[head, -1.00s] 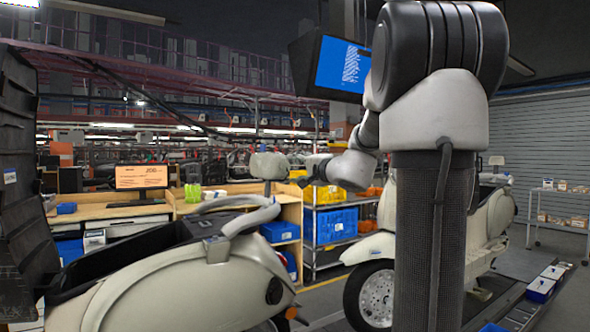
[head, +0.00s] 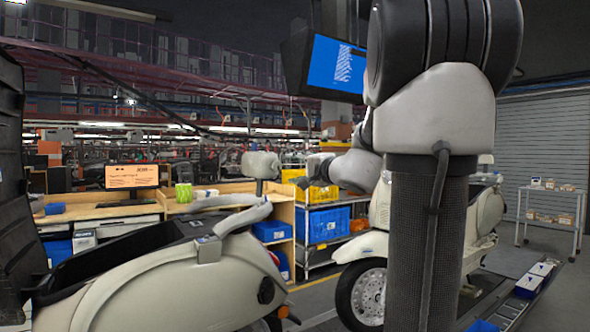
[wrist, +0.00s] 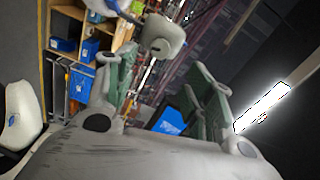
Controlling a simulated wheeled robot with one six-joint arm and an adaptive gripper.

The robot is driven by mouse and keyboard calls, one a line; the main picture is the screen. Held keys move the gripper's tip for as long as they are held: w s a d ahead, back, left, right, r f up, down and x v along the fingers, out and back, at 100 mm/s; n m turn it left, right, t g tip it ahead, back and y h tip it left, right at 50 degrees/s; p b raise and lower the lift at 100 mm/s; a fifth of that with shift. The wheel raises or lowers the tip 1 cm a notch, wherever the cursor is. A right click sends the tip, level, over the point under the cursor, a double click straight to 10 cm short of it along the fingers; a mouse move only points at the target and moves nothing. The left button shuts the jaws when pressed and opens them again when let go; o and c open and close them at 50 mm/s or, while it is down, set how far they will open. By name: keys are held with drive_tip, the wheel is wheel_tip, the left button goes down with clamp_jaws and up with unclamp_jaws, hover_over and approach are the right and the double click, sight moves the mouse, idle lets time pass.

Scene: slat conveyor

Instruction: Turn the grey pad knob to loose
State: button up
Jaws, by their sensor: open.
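A rounded grey pad (head: 261,165) stands on a thin post behind the nearer cream scooter in the head view. It also shows in the wrist view (wrist: 161,34), near the top and beyond the fingertips. I cannot make out a separate knob on the pad or tell its setting. My gripper (wrist: 160,65) is open, its green-sided fingers spread apart with nothing held between them. In the head view my gripper is small and partly hidden by my arm, to the right of the pad and apart from it.
The nearer cream scooter body (head: 170,278) fills the lower left, with a grey curved bar (head: 243,217). A second scooter (head: 375,262) stands behind my arm. A wooden bench (head: 100,210), a rack with blue bins (head: 328,225) and a hanging monitor (head: 336,67) stand beyond.

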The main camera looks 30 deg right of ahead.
drive_tip(key=s, duration=1)
drive_tip(key=shift+s+d, duration=0.15)
